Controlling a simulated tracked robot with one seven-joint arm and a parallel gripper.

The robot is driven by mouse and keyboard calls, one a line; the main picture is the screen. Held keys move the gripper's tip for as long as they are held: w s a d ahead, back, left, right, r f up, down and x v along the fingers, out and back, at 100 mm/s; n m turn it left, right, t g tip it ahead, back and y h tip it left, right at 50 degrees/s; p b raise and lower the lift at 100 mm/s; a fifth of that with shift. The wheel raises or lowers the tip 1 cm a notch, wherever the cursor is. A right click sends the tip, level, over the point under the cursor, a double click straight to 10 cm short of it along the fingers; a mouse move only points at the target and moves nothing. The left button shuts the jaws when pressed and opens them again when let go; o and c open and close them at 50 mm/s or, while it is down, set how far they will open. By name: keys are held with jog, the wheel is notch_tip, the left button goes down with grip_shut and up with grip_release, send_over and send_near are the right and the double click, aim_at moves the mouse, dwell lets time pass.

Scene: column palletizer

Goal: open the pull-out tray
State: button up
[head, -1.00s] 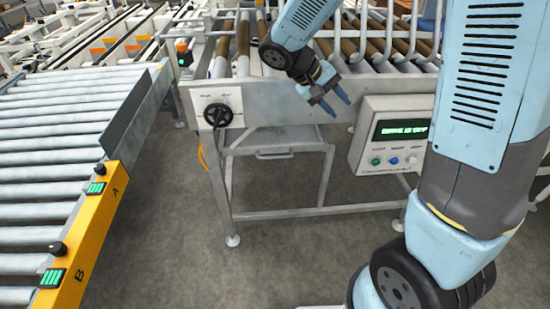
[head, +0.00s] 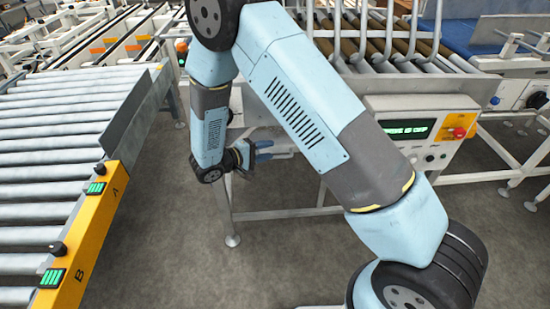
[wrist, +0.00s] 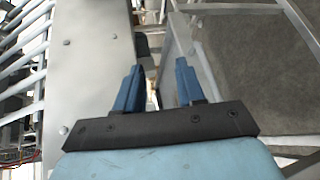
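The pull-out tray sits under the conveyor frame, mostly hidden behind my arm in the head view. A bit of its front with the grey handle (head: 284,155) shows just right of my fingertips. My gripper (head: 264,151) is at about the height of the handle, with its blue fingers pointing right. In the wrist view my gripper (wrist: 158,75) has its two fingers spread apart, with nothing seen held between them. I cannot tell whether a finger touches the handle.
A white frame panel (wrist: 95,60) is close left of the fingers in the wrist view. A control box (head: 418,135) with a red button is on the right of the frame. A roller conveyor (head: 50,150) with a yellow rail is at left. The floor in front is clear.

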aim_at(275, 158)
jog(key=s+a+f+n+t+y, duration=0.2)
jog(key=a+f+n+t, duration=0.15)
jog(key=a+f, duration=0.4)
jog(key=shift+m, duration=0.55)
jog(key=x, duration=1)
jog(key=s+d+f+x, duration=0.1)
jog(key=x, duration=0.4)
jog(key=shift+d, duration=0.1)
jog(key=shift+s, duration=0.1)
grip_shut()
